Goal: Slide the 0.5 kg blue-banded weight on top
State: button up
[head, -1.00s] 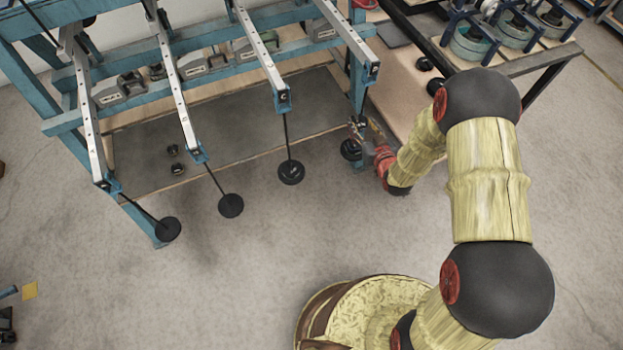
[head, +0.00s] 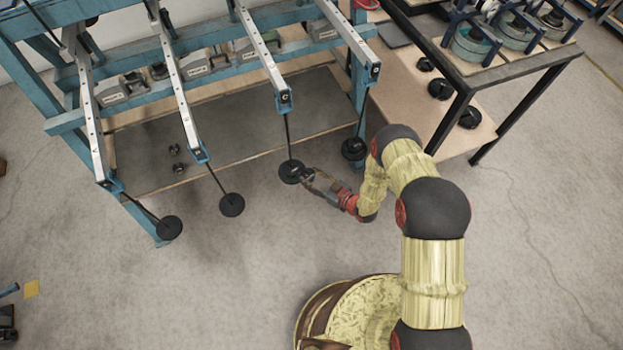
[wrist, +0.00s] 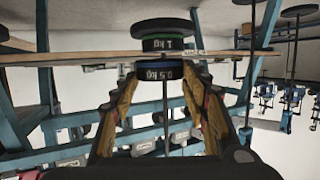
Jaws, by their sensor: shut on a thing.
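My gripper (wrist: 160,100) is shut on a dark weight marked 0.5 kg (wrist: 164,76) with a blue band. In the wrist view, which looks upside down, a dark weight marked 1 kg (wrist: 164,43) with a green band sits against the hanger's base disc (wrist: 163,27). A small gap separates the two weights. The thin hanger rod (wrist: 165,125) lines up with the held weight; I cannot tell whether it is in the slot. In the head view my gripper (head: 306,175) is at the hanger (head: 291,171) under the lever marked C (head: 285,97).
Other hangers with base discs hang to the left (head: 231,204) and right (head: 354,149). A blue lever frame (head: 70,120) stands behind them. Several dark weights lie on the low shelf of the black table (head: 441,88) at right. Floor in front is clear.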

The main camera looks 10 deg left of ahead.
aim_at(292, 166)
jog(key=shift+s+a+f, duration=0.15)
jog(key=shift+a+f, duration=0.05)
jog(key=shift+f, duration=0.05)
jog(key=w+a, duration=0.2)
jog(key=a, duration=0.1)
jog(key=shift+w+a, duration=0.1)
jog(key=shift+a, duration=0.1)
dwell(0.4)
jog(key=shift+w+a+b, duration=0.65)
jog(key=shift+a+b, duration=0.1)
jog(key=shift+a, duration=0.2)
jog(key=shift+w+a+b, duration=0.6)
jog(key=shift+a+b, duration=0.1)
jog(key=shift+a, duration=0.25)
dwell(1.3)
jog(key=shift+f+b, duration=0.4)
jog(key=shift+b, duration=0.1)
dwell(0.4)
jog(key=o, duration=1.4)
jog(key=shift+s+f, duration=0.1)
